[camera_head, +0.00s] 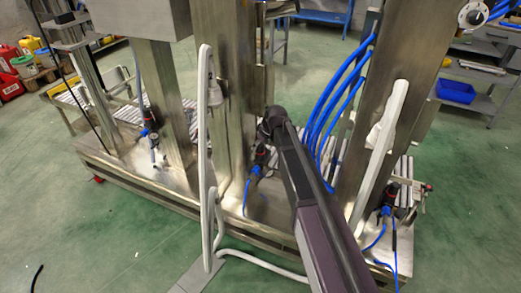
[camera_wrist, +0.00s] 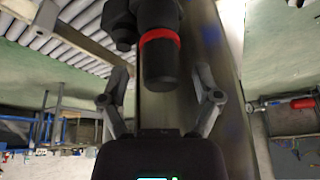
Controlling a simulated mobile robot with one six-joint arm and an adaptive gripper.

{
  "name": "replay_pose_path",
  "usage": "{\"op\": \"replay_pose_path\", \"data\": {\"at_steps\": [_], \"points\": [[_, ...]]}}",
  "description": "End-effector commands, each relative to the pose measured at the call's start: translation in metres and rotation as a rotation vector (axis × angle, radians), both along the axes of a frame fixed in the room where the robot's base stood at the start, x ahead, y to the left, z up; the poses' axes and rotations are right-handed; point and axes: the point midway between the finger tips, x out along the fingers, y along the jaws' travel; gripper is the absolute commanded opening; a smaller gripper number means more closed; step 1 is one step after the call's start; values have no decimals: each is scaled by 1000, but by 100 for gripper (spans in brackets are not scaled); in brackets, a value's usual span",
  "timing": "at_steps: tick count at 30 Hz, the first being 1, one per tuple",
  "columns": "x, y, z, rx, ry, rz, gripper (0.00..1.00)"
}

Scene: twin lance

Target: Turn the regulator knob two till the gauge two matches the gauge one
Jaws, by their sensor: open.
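In the wrist view, a black cylindrical regulator knob (camera_wrist: 160,65) with a red ring hangs down from the top centre. My gripper (camera_wrist: 162,82) has its two grey fingers spread, one on each side of the knob, with gaps visible. In the head view, my arm reaches to the middle steel column, and my gripper is hidden there. A small regulator with blue fittings (camera_head: 256,170) shows beside the arm's end. Similar regulators stand at the left (camera_head: 152,122) and right (camera_head: 386,210). I cannot read any number or gauge needle on them.
Steel columns (camera_head: 225,60) rise from a metal base (camera_head: 180,180). Two white curved handles (camera_head: 207,150) (camera_head: 385,145) stand in front of them. Blue hoses (camera_head: 340,95) run right of my arm. A white round dial or disc (camera_head: 473,14) is at the upper right.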

Motion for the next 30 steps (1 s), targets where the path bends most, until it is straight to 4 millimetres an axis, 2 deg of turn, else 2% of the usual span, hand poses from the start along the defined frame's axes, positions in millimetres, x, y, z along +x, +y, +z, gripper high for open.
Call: {"op": "replay_pose_path", "data": {"at_steps": [3,15,16,17,24,30], "points": [[1,1,-5,0,0,0,82],[1,3,-6,0,0,1,82],[1,3,-6,0,0,1,79],[1,3,-6,0,0,1,70],[1,3,-6,0,0,1,0],[1,3,-6,0,0,-2,0]]}}
